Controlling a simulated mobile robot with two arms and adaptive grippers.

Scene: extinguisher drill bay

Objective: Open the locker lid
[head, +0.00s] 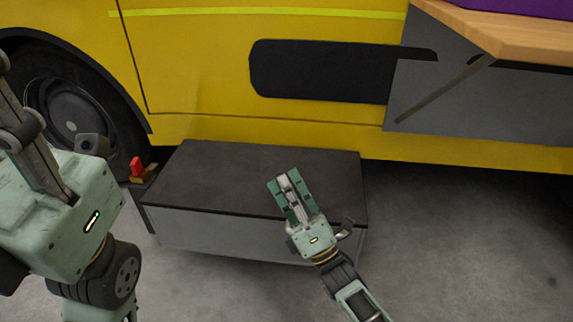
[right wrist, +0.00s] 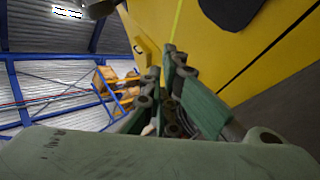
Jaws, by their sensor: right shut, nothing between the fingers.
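The locker (head: 220,237) is a low grey box on the floor against the yellow vehicle. Its dark lid (head: 215,175) lies flat and closed on top. My right gripper (head: 283,182) is shut and empty, and its fingers appear over the right half of the lid. I cannot tell whether they touch it. In the right wrist view its green fingers (right wrist: 175,75) point toward the yellow vehicle side, and the lid cannot be made out. My left gripper (head: 30,140) is large at the left edge, partly cut off, left of the locker; its fingertips are not clear.
The yellow vehicle (head: 200,70) stands close behind the locker, with a wheel (head: 70,105) at the left. A small red-topped item (head: 137,167) is at the locker's left back. A wooden-topped bench (head: 510,30) juts out at upper right. Concrete floor (head: 470,250) is clear at right.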

